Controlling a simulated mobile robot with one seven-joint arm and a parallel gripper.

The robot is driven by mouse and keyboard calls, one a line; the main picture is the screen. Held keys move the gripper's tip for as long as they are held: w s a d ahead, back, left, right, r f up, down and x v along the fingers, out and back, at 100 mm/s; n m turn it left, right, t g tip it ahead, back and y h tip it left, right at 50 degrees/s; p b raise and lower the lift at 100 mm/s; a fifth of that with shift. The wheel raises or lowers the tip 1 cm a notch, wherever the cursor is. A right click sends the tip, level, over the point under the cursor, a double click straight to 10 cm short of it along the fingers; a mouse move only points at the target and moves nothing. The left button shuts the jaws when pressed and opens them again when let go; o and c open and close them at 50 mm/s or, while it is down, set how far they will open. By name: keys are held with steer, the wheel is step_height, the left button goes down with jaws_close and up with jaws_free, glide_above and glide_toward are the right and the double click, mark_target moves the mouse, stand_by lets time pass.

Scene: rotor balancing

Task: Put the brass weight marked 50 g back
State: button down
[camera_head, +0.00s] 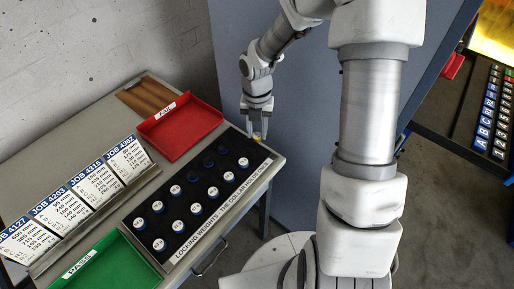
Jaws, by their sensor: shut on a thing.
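My gripper (256,130) points down at the far right corner of the black weight tray (262,153). It is shut on a small brass-coloured weight (257,136), mostly hidden by the fingers; its marking cannot be read. I cannot tell whether the weight touches the tray or is held just above it. The tray holds rows of round weights with white tops and blue rims (179,226). Dark round places without white tops (208,162) show near the tray's far end. A label strip (222,216) about locking weights runs along the tray's front edge.
A red FAIL tray (181,128) lies behind the weight tray, and a green PASS tray (108,264) at the near left. Job cards (92,183) stand on a rack at left. A brown wooden piece (147,96) lies at the back. A second table with lettered blocks (488,115) is at right.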

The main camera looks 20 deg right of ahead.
mark_target(257, 152)
steer(key=shift+f+b, duration=0.45)
steer(key=shift+f, duration=2.6)
steer(key=shift+f, duration=0.15)
steer(key=c, duration=0.5)
jaws_free()
steer(key=shift+c, duration=0.2)
step_height(257, 152, up, 12)
steer(key=shift+r+p, duration=0.2)
steer(key=shift+p, duration=0.95)
